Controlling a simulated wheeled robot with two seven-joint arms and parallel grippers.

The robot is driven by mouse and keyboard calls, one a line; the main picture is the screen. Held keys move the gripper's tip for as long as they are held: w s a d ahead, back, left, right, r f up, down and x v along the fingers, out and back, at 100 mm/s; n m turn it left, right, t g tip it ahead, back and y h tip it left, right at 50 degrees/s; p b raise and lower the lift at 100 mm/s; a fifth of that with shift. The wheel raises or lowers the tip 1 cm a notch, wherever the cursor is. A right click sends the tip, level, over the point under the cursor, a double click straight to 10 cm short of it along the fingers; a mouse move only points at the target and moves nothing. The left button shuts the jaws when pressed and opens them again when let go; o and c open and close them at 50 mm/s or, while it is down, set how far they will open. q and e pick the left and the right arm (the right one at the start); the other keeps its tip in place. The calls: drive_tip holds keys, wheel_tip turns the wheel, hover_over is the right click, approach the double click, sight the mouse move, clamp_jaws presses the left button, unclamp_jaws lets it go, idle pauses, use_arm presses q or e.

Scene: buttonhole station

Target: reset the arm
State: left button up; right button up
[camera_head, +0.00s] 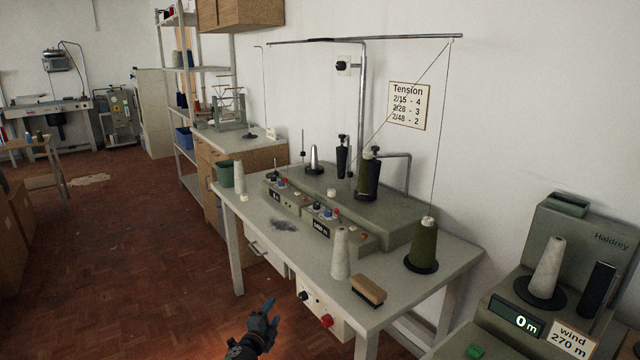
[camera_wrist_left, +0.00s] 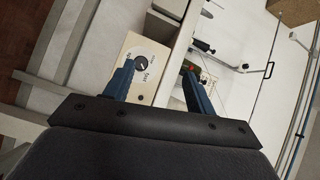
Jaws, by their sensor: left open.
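My left gripper (camera_head: 271,311) is low in the head view, in front of the winding table (camera_head: 300,232) and left of its front control box (camera_head: 316,309). Its two blue fingers stand apart and hold nothing, as the left wrist view (camera_wrist_left: 160,75) also shows. In that view a beige panel with a black dial (camera_wrist_left: 141,57) lies beyond the fingers, partly behind the left one. My right gripper is not in view.
A white cone (camera_head: 341,252), a brush (camera_head: 368,290) and a green cone (camera_head: 423,245) stand near the table's front right. A Haldrey winder (camera_head: 590,245) is at right. The floor left of the gripper is clear.

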use_arm(q)
drive_tip(key=a+r+n+y, duration=0.3)
drive_tip(key=r+n+y, duration=0.2)
drive_tip(key=r+n, duration=0.15)
drive_tip(key=s+n+g+y, duration=0.2)
drive_tip(key=s+n+g, duration=0.25)
drive_tip(key=s, duration=0.35)
drive_tip(key=s+d+f+n+g+h+p, duration=0.1)
drive_tip(key=s+f+n+g, duration=0.1)
drive_tip(key=s, duration=1.3)
drive_tip(key=s+d+f+n+g+h+p, duration=0.1)
drive_tip(key=s+f+g, duration=0.3)
drive_tip(key=s, duration=1.2)
drive_tip(key=s+d+f+n+g+h+p, duration=0.1)
drive_tip(key=s+f+g, duration=0.3)
drive_tip(key=s, duration=1.1)
drive_tip(key=shift+s+d+f+n+h, duration=0.35)
drive_tip(key=shift+s+d+n+h, duration=0.05)
drive_tip(key=shift+n, duration=0.5)
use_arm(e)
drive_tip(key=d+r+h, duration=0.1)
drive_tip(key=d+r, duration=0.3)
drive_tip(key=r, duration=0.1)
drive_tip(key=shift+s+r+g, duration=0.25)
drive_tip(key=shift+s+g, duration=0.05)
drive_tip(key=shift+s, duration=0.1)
use_arm(q)
drive_tip(key=shift+p, duration=0.3)
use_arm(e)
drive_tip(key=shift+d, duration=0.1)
